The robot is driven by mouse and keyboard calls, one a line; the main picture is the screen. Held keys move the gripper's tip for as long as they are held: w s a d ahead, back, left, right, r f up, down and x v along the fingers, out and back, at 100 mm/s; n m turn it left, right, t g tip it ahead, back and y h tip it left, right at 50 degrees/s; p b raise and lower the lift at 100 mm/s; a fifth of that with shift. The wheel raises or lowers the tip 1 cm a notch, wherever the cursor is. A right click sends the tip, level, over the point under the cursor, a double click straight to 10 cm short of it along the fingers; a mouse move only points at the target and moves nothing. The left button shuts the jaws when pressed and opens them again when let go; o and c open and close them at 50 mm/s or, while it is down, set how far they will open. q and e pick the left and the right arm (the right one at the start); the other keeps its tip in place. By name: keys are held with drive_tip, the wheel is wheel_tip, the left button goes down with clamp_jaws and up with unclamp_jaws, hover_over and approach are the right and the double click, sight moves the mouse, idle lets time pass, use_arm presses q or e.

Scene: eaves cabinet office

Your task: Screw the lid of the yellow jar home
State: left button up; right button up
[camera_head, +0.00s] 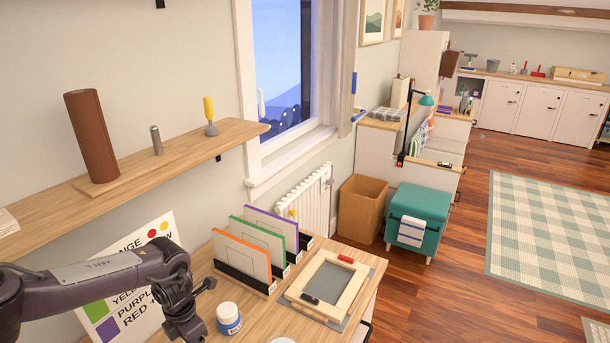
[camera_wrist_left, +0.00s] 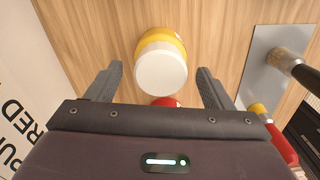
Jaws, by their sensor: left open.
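The yellow jar (camera_wrist_left: 160,38) stands on the wooden desk in the left wrist view, with its white lid (camera_wrist_left: 161,72) facing the camera. The lid sits on the jar's mouth; I cannot tell how tight it is. My left gripper (camera_wrist_left: 159,86) is open and empty, with one finger to each side of the lid and gaps on both sides. In the head view my left gripper (camera_head: 190,318) hangs over the desk at the lower left, and the yellow jar cannot be made out there. My right gripper is in neither view.
A red thing (camera_wrist_left: 166,102) shows just below the lid, partly hidden by my gripper. A grey plate (camera_wrist_left: 262,75) and a red-and-yellow tool (camera_wrist_left: 277,138) lie to the right. A blue-labelled jar (camera_head: 229,319) stands beside my gripper. A frame (camera_head: 328,284) and a folder rack (camera_head: 246,281) are farther off.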

use_arm(q)
drive_tip(key=n+p, duration=0.2)
drive_tip(key=n, duration=0.5)
drive_tip(key=shift+s+r, duration=0.1)
drive_tip(key=n+p, duration=0.1)
drive_tip(key=n, duration=0.3)
drive_tip(key=n+p, duration=0.1)
drive_tip(key=n, duration=0.2)
drive_tip(key=c, duration=1.1)
drive_tip(key=shift+f+m+b, duration=0.25)
drive_tip(key=shift+m+b, duration=0.15)
drive_tip(key=shift+c, duration=0.3)
drive_tip(key=m+b, duration=0.3)
drive_tip(key=m, duration=0.1)
drive_tip(key=shift+f+m, duration=0.15)
drive_tip(key=shift+m, duration=0.25)
drive_tip(key=shift+r+m+b, duration=0.2)
drive_tip(key=shift+m+b, duration=0.3)
drive_tip(key=shift+m, duration=0.6)
drive_tip(key=shift+r, duration=0.1)
